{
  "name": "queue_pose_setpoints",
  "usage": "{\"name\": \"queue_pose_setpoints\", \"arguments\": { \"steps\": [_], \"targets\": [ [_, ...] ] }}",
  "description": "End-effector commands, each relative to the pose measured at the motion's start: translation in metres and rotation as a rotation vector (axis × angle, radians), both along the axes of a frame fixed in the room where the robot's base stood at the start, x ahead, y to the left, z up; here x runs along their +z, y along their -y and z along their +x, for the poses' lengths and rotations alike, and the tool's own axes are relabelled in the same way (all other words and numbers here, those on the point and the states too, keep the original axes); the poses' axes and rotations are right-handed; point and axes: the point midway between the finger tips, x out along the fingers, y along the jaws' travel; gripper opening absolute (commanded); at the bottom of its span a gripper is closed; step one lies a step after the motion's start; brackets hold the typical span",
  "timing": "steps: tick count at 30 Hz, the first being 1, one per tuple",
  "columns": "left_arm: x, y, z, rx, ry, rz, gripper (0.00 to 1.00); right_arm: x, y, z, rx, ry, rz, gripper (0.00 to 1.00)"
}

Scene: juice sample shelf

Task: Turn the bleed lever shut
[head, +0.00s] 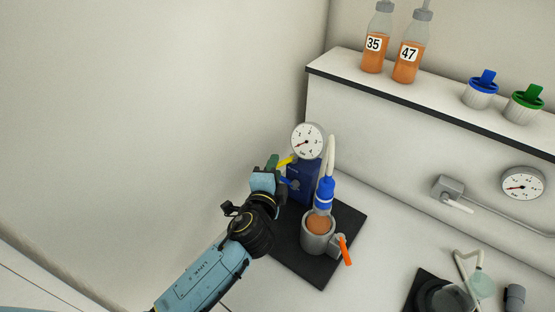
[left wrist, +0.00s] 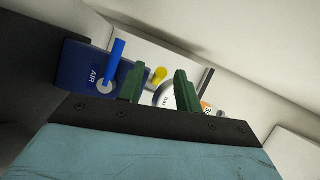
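A blue box (head: 304,184) marked AIR in the left wrist view (left wrist: 78,72) stands on a black mat. It carries a blue lever (left wrist: 117,62) and a round dial gauge (head: 308,141). A yellow lever (head: 286,161) sticks out near the gauge. Its rounded yellow end (left wrist: 158,76) shows between my green fingertips in the left wrist view. No label tells me which lever is the bleed lever. My left gripper (head: 277,168) is open beside the box, its fingers apart; I cannot tell whether they touch the yellow lever. My right gripper is not in view.
A grey cup (head: 317,241) of orange liquid with an orange lever (head: 345,251) stands on the mat (head: 345,222), below a blue-collared hose fitting (head: 325,193). A shelf (head: 430,100) holds bottles 35 (head: 374,50) and 47 (head: 408,58). Counter shows bare right of the mat.

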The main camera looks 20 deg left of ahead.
Motion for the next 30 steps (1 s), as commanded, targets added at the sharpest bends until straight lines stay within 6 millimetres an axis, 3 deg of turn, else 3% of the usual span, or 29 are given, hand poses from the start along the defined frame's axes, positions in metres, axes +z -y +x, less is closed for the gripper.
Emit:
{"name": "queue_pose_setpoints", "arguments": {
  "steps": [3, 9, 19, 27, 30],
  "targets": [
    [-0.003, -0.002, 0.019, 0.002, -0.001, 0.000, 0.34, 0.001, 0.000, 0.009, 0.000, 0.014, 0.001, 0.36],
    [-0.005, -0.003, 0.035, 0.000, -0.001, -0.001, 0.34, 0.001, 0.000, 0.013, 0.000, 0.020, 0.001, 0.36],
    [-0.006, -0.003, 0.038, 0.001, -0.001, -0.001, 0.34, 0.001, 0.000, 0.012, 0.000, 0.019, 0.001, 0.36],
    [-0.006, -0.003, 0.038, 0.001, -0.001, -0.001, 0.00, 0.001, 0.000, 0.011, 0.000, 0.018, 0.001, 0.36],
    [-0.006, -0.003, 0.038, 0.001, -0.002, -0.001, 0.00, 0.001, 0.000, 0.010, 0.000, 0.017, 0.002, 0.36]
  ]
}}
